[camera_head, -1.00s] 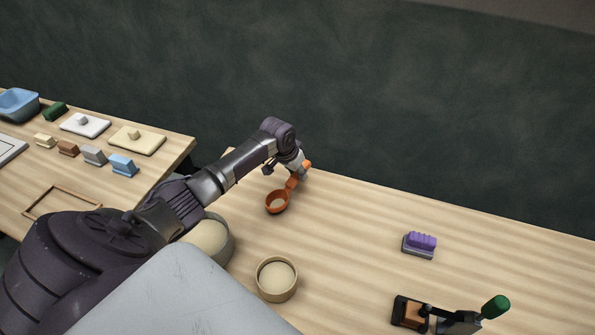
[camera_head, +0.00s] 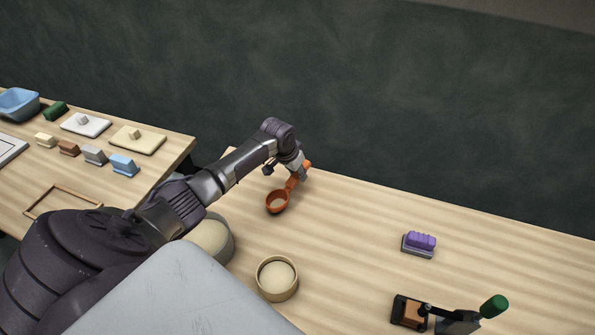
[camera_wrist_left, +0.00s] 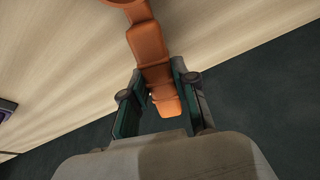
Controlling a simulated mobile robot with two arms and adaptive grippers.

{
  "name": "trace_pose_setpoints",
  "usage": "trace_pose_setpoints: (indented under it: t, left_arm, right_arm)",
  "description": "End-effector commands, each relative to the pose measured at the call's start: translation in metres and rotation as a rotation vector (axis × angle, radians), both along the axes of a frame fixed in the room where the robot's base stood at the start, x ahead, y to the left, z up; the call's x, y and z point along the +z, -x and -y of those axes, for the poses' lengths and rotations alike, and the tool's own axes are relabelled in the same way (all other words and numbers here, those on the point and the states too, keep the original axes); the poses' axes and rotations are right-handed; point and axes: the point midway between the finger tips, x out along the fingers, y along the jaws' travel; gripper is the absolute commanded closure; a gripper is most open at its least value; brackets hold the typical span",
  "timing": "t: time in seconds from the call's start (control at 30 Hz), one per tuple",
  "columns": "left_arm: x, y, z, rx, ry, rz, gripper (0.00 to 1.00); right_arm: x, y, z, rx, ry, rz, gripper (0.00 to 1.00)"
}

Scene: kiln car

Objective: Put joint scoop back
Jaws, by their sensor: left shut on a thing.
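The orange scoop (camera_head: 277,202) is at the back edge of the right table in the head view, its round bowl toward the camera with pale material showing inside. My left gripper (camera_head: 299,170) is shut on the scoop's handle. In the left wrist view the orange handle (camera_wrist_left: 147,45) runs between the two fingers of my left gripper (camera_wrist_left: 158,92), and the bowl is mostly cut off at the top edge. I cannot tell whether the scoop touches the table. My right gripper is not in view.
A small round tub (camera_head: 277,278) of pale material stands in front of the scoop. A larger tub (camera_head: 211,238) is partly hidden behind my left arm. A purple-topped block (camera_head: 419,243) and a green-handled tool (camera_head: 494,306) stand to the right. The table between is clear.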

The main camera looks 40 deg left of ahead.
Motion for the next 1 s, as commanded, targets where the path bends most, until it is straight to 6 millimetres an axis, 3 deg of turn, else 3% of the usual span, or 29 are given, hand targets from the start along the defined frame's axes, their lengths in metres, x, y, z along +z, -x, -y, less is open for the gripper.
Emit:
trace_pose_setpoints:
  t: [1.0]
  left_arm:
    - [-0.012, 0.0, 0.0, 0.0, 0.0, 0.0, 1.0]
  right_arm:
    - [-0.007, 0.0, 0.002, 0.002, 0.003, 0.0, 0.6]
